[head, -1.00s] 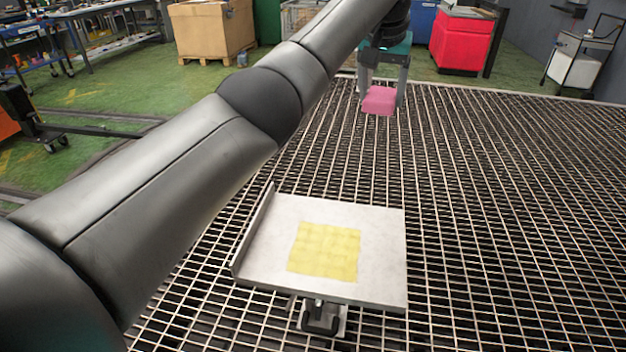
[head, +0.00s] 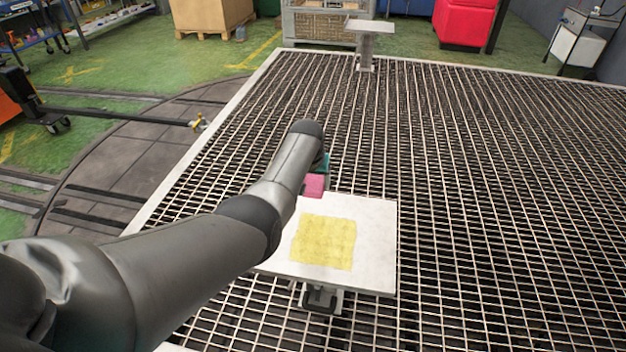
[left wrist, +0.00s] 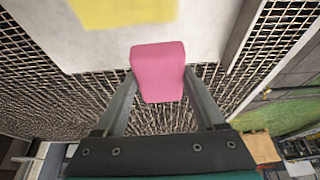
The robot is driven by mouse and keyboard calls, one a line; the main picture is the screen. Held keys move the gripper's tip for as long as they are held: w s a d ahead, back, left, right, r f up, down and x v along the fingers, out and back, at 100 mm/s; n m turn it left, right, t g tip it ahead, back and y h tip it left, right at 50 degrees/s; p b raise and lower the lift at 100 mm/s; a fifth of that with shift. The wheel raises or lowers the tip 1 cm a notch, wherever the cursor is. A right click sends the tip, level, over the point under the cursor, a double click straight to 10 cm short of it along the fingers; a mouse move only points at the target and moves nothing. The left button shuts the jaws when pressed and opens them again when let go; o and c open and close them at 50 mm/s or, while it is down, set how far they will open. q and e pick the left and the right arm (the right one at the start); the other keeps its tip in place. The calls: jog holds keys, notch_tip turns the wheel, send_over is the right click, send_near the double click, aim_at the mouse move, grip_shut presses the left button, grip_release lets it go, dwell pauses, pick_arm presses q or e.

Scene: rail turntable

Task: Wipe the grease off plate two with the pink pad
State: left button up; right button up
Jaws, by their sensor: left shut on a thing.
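The pink pad (head: 313,187) is held between the fingers of my left gripper (head: 319,178). It shows clearly between both fingers in the left wrist view (left wrist: 158,72). The pad is over or just beyond the far left part of a pale plate (head: 374,232); I cannot tell whether it touches. A square yellow grease patch (head: 323,242) lies in the middle of this plate, nearer to me than the pad. My forearm hides the plate's left side. No number is readable on the plate. My right gripper is not in view.
Metal grating (head: 480,200) surrounds the plate, with free room to the right. A second small plate (head: 370,26) stands on a post at the far edge. A wooden crate (head: 212,14) and a red bin (head: 464,22) are beyond the grating.

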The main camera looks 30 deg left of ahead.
aim_at(313, 212)
pick_arm(q)
jog(key=shift+s+d+f, duration=0.1)
jog(key=shift+s+f, duration=0.3)
jog(key=shift+f, duration=0.15)
jog(key=shift+f+b, duration=0.7)
jog(key=shift+b, duration=0.05)
notch_tip(313, 212, down, 3)
jog(key=b, duration=0.3)
jog(key=shift+f+b, duration=0.2)
jog(key=shift+b, duration=0.15)
jog(key=shift+f+b, duration=0.4)
jog(key=shift+b, duration=0.1)
jog(key=shift+f, duration=0.15)
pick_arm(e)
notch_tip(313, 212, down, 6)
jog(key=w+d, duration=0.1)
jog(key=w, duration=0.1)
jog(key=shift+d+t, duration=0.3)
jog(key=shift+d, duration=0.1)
pick_arm(q)
jog(key=shift+f+b, duration=0.6)
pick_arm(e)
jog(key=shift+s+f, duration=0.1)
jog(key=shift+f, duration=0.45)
